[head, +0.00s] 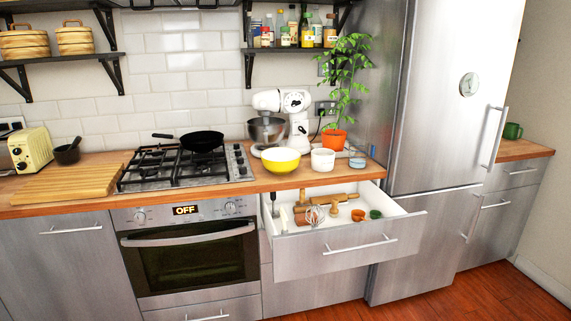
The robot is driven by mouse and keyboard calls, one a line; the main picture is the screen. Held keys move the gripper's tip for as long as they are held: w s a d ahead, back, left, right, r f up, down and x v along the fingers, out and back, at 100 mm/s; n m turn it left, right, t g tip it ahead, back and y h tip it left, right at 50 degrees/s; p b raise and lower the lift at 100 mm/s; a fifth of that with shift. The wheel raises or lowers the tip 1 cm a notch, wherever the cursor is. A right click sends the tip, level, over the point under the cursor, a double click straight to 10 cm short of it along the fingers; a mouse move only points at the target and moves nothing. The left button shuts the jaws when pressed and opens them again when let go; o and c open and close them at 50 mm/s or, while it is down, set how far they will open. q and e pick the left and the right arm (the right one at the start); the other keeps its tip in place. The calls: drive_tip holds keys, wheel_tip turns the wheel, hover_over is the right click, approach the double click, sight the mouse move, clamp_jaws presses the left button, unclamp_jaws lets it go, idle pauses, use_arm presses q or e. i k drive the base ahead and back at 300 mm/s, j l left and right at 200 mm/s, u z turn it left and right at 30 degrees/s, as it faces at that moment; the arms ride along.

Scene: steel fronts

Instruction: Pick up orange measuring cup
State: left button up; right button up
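A small orange measuring cup (358,215) lies in the open drawer (400,226), toward its right side. A small green cup-like item (375,214) lies just to its right. A wooden piece and a whisk (314,215) lie to its left. Neither of my grippers shows in the head view, so their state is hidden.
The drawer sticks out below the wooden counter (75,205), with a rolling pin (333,199) inside. A yellow bowl (281,161), white pot (322,159) and potted plant (337,140) stand above it. The fridge (430,120) stands right of the drawer. The floor (440,295) in front is clear.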

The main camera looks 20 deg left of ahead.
sight(358, 215)
drive_tip(key=i+l+u, duration=0.1)
drive_tip(key=i+l, duration=0.4)
drive_tip(key=i+l+u, duration=0.15)
drive_tip(key=i+l, duration=0.4)
drive_tip(key=i+l+u, duration=0.1)
drive_tip(key=i+l, duration=0.35)
drive_tip(key=l, duration=0.15)
drive_tip(key=i+l+u, duration=0.1)
drive_tip(key=i+l, duration=0.35)
drive_tip(key=l, duration=0.2)
